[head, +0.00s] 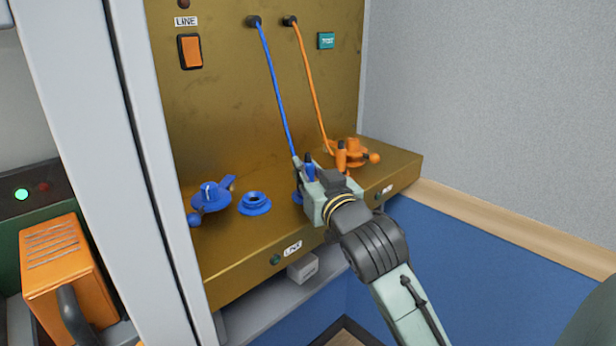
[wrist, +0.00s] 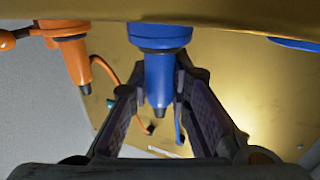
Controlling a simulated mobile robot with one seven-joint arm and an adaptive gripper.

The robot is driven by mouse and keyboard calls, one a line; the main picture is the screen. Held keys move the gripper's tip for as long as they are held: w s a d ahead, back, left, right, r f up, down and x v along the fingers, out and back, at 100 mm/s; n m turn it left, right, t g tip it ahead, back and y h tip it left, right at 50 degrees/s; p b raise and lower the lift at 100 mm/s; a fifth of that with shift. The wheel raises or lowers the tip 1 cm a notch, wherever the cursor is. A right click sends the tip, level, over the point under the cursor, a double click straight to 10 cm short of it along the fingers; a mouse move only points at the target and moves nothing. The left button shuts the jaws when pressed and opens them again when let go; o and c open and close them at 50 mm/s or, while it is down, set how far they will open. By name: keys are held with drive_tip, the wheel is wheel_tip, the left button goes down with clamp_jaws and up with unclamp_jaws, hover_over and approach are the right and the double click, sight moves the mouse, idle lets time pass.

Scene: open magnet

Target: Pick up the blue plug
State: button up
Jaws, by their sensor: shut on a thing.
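The blue plug (head: 310,167) stands upright at my gripper on the brass ledge, beside a blue socket part (head: 297,198) that is mostly hidden by my gripper. In the wrist view the blue plug (wrist: 158,72) is between my two fingers, its narrow dark tip pointing down in the picture and its wide blue base at the top edge. My gripper (head: 306,170) is shut on it. A blue cable (head: 275,90) runs from the upper panel down to the gripper area. Whether the plug is still seated in the socket cannot be told.
An orange plug (head: 341,157) and orange fitting (head: 358,152) stand close on the right, with an orange cable (head: 312,85). An empty blue socket (head: 255,203) and a blue clamp-like fitting (head: 211,195) are to the left. The brass panel (head: 215,110) rises behind.

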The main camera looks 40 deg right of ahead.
clamp_jaws()
drive_tip(key=shift+r, duration=0.1)
